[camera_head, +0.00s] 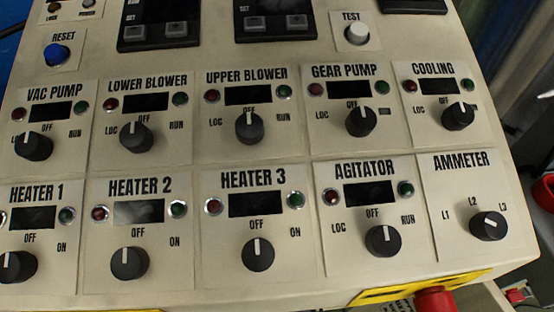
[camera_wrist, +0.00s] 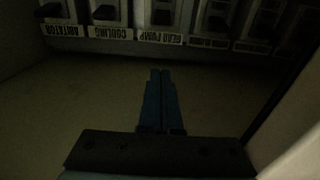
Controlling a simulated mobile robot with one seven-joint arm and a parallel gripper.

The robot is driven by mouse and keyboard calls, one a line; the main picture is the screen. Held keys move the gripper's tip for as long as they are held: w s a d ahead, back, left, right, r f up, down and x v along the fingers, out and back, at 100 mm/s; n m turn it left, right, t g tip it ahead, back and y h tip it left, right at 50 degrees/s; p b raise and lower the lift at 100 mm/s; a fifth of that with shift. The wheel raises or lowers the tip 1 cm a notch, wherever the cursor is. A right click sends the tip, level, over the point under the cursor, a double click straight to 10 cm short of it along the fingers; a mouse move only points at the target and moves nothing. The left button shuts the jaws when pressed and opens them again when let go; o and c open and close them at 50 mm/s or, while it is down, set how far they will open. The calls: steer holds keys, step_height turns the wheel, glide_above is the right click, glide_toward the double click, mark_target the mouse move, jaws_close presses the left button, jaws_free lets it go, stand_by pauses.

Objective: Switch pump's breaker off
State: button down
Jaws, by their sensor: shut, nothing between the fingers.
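In the dark wrist view, a row of breakers runs along the top edge with upside-down labels. The gear pump breaker (camera_wrist: 162,14) is near the middle, above its white "GEAR PUMP" label (camera_wrist: 160,37). My gripper (camera_wrist: 160,71) is shut and empty, its two blue fingers together. The fingertips appear just below that label in the picture, with a visible gap to it. The breaker's lever position is too dark to tell. My gripper does not show in the head view.
The wrist view also shows the cooling breaker (camera_wrist: 105,12), the agitator breaker (camera_wrist: 52,9) and further breakers at right with unclear labels. A pale wall (camera_wrist: 290,130) stands close at lower right. The head view shows a control panel (camera_head: 200,165) with gear pump (camera_head: 361,121) and vac pump (camera_head: 34,145) knobs.

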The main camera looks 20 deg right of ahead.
steer(key=shift+r, duration=0.1)
stand_by(0.3)
steer(key=p+x, duration=0.2)
steer(key=x, duration=0.8)
steer(key=f, duration=0.2)
steer(key=s+f+b, duration=0.1)
steer(key=f, duration=0.1)
steer(key=shift+s+a, duration=0.1)
steer(key=shift+a, duration=0.1)
steer(key=shift+b, duration=0.3)
